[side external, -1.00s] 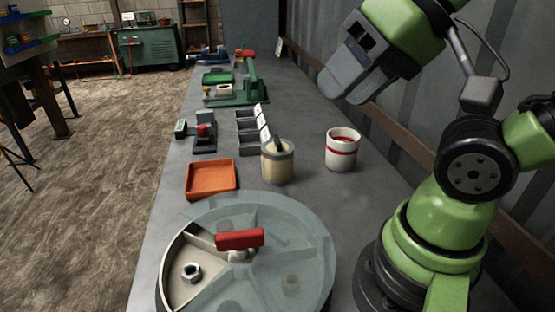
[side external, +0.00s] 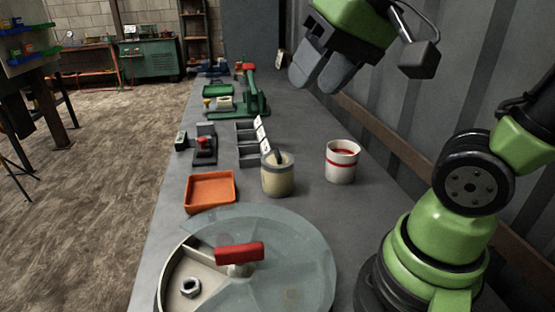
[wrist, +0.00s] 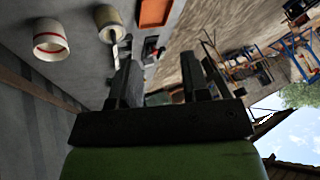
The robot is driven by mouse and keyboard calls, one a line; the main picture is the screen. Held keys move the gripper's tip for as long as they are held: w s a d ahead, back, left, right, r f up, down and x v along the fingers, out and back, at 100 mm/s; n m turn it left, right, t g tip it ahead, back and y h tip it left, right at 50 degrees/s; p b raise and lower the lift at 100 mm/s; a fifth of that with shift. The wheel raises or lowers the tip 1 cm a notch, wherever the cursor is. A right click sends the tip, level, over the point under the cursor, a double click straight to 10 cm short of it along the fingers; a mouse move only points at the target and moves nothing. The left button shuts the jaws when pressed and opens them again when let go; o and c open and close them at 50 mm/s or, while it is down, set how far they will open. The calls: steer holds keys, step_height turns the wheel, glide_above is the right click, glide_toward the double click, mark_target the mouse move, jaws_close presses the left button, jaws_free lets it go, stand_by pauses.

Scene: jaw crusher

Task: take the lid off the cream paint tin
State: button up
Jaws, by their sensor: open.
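The cream paint tin (side external: 278,180) stands upright on the grey bench, with a grey band near its top and a dark handle-like piece rising at its top. I cannot tell the lid clearly from the rim. It also shows in the wrist view (wrist: 107,17) at the upper left. My gripper (side external: 308,82) is open and empty, high above the bench, beyond and above the tin and well apart from it. In the wrist view its two dark fingers (wrist: 160,72) stand apart with nothing between them.
A white tin with a red band (side external: 342,162) stands just right of the cream tin. An orange tray (side external: 211,207) is to its left, a grey divided bin (side external: 248,157) behind it. A round glass-topped turntable (side external: 290,240) fills the front. The corrugated wall (side external: 430,105) borders the right.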

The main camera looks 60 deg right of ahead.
steer(key=w+d+f+m+g, duration=0.1)
steer(key=w+d+m+g, duration=0.1)
steer(key=w+d, duration=0.5)
steer(key=m+g+h, duration=0.1)
steer(key=m+g, duration=0.1)
steer(key=g, duration=0.2)
glide_toward(277, 151)
steer(key=f, duration=0.3)
steer(key=shift+w+f, duration=0.2)
steer(key=shift+f, duration=0.05)
steer(key=f, duration=0.6)
steer(key=shift+s, duration=0.2)
steer(key=shift+r, duration=0.1)
jaws_close()
